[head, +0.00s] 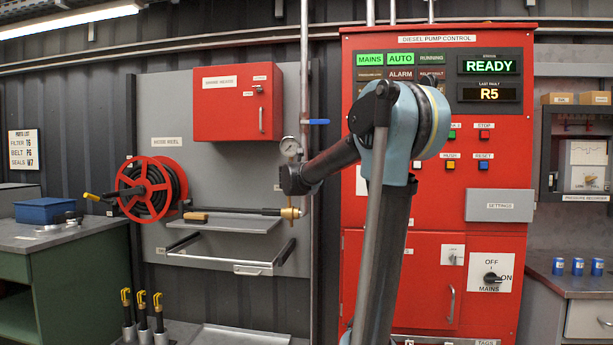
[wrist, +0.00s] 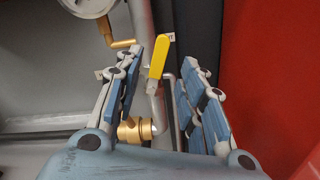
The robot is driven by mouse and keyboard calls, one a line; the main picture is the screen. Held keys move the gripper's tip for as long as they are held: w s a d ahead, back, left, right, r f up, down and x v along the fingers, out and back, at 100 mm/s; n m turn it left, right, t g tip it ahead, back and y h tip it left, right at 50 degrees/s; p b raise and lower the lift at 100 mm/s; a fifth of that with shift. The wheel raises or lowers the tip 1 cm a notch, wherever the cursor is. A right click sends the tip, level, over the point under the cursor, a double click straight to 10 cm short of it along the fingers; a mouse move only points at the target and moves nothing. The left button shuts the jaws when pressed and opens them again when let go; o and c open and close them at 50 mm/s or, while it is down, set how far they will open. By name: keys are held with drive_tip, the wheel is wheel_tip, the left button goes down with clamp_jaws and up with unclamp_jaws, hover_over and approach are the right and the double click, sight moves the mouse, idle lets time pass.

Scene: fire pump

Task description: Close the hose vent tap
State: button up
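A yellow lever handle (wrist: 159,57), apparently the vent tap's, stands upright and slightly tilted in the wrist view, beside a grey vertical pipe. My gripper (wrist: 174,68) is open, with its blue-grey padded fingers on either side of the lever. The lever is closer to the left finger; I cannot tell whether they touch. A brass fitting (wrist: 135,130) shows lower down, between the finger bases. In the head view my arm hides the yellow lever and the fingers. A brass nozzle end (head: 290,212) shows just below my wrist.
A round gauge (head: 290,147) sits by the pipe, with a blue lever (head: 318,121) above. The red pump control cabinet (head: 440,60) is close on the right. The hose reel (head: 152,189), a shelf (head: 225,226) and a metal rail (head: 217,266) are on the left.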

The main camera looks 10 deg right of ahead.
drive_tip(key=x, duration=0.7)
clamp_jaws()
